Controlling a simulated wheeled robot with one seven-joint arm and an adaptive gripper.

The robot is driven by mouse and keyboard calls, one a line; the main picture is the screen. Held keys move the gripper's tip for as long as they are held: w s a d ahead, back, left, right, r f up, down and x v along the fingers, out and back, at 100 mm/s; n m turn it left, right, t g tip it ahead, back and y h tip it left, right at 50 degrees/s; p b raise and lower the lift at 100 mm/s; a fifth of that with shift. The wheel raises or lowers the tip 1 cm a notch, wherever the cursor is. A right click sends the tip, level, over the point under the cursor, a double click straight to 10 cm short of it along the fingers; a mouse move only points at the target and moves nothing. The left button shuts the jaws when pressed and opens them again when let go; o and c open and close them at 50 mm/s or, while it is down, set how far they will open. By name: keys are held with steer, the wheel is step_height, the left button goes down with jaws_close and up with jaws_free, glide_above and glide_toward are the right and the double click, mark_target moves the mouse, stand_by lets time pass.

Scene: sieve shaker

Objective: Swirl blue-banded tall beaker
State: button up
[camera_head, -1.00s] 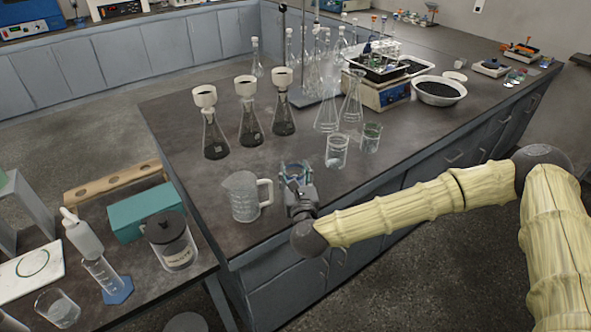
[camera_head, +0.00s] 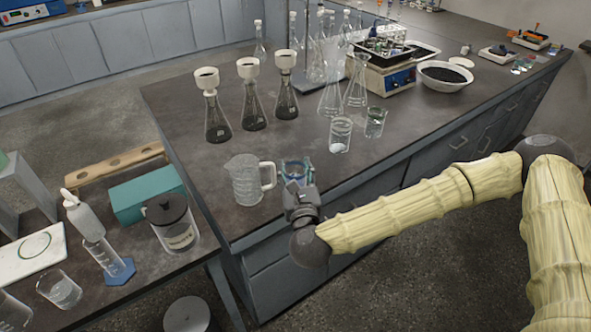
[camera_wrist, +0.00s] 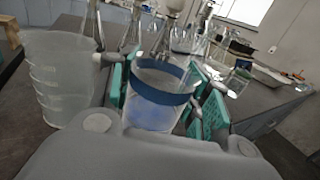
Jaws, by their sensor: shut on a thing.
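The blue-banded tall beaker (camera_head: 296,168) is at the bench's front edge, mostly hidden behind my gripper in the head view. In the wrist view the clear beaker (camera_wrist: 150,112) shows a blue band near its rim and a bluish tint in its lower part. My gripper (camera_head: 297,182) is shut on it, with teal finger pads (camera_wrist: 207,105) on both sides of its wall. The beaker looks close to upright in the head view. Its base is hidden, so I cannot tell whether it touches the bench.
A clear pitcher with a handle (camera_head: 246,180) stands close to the left of the beaker. Two small beakers (camera_head: 340,134) stand behind to the right. Several funnel-topped flasks (camera_head: 253,108) stand farther back. Bare bench top (camera_head: 205,165) lies left of the pitcher.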

steer(key=r+p, duration=0.2)
steer(key=r, duration=0.3)
steer(key=shift+s, duration=0.2)
stand_by(0.6)
